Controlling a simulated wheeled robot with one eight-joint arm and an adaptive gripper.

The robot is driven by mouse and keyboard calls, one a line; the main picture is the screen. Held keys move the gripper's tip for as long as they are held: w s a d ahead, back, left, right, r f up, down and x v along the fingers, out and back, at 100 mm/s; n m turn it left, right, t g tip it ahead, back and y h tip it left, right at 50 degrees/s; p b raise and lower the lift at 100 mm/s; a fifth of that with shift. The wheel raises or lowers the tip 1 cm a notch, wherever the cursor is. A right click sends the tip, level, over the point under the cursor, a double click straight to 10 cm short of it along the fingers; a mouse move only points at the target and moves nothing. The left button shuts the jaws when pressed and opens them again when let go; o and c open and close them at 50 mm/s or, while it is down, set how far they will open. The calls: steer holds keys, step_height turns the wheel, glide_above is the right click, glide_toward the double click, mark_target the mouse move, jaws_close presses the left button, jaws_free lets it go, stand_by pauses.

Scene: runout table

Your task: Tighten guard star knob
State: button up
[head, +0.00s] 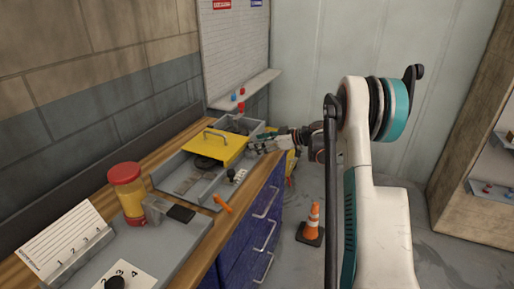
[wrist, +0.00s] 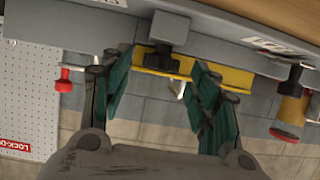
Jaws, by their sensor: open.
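The yellow guard (head: 222,148) with a grey bar handle stands on the grey bench unit in the head view. In the wrist view the guard (wrist: 238,78) is a yellow strip beyond my fingers. A dark grey block with a narrower stem (wrist: 168,28) shows in front of it; I cannot tell whether this is the star knob. My gripper (wrist: 161,68) is open, its teal fingers to either side of and below the block, with no contact visible. In the head view my gripper (head: 268,142) is at the guard's right end, small and partly merged with the background.
A jar with a red lid (head: 127,190), an orange-handled tool (head: 222,203) and a numbered plate with a black knob (head: 115,283) are on the bench nearer the camera. Blue drawers (head: 250,225) front it. A traffic cone (head: 313,220) stands on the floor. A pegboard (wrist: 30,95) is at left.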

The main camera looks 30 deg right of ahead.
steer(key=shift+x, duration=0.8)
steer(key=shift+c, duration=0.2)
steer(key=c, duration=1)
steer(key=shift+s+a+m+t+h, duration=0.15)
steer(key=shift+m+t+h, duration=0.25)
steer(key=shift+m+h, duration=0.2)
steer(key=shift+a+m+t+h, duration=0.2)
steer(key=shift+m+t+h, duration=0.2)
steer(key=shift+m+h, duration=0.2)
steer(key=shift+a+m+t+h+b, duration=0.15)
steer(key=shift+m+t+h, duration=0.15)
steer(key=shift+m+h, duration=0.3)
steer(key=shift+m+t+h+b, duration=0.15)
steer(key=shift+m+t+h, duration=0.15)
steer(key=shift+m+h, duration=0.3)
steer(key=o, duration=1)
steer(key=shift+o, duration=0.2)
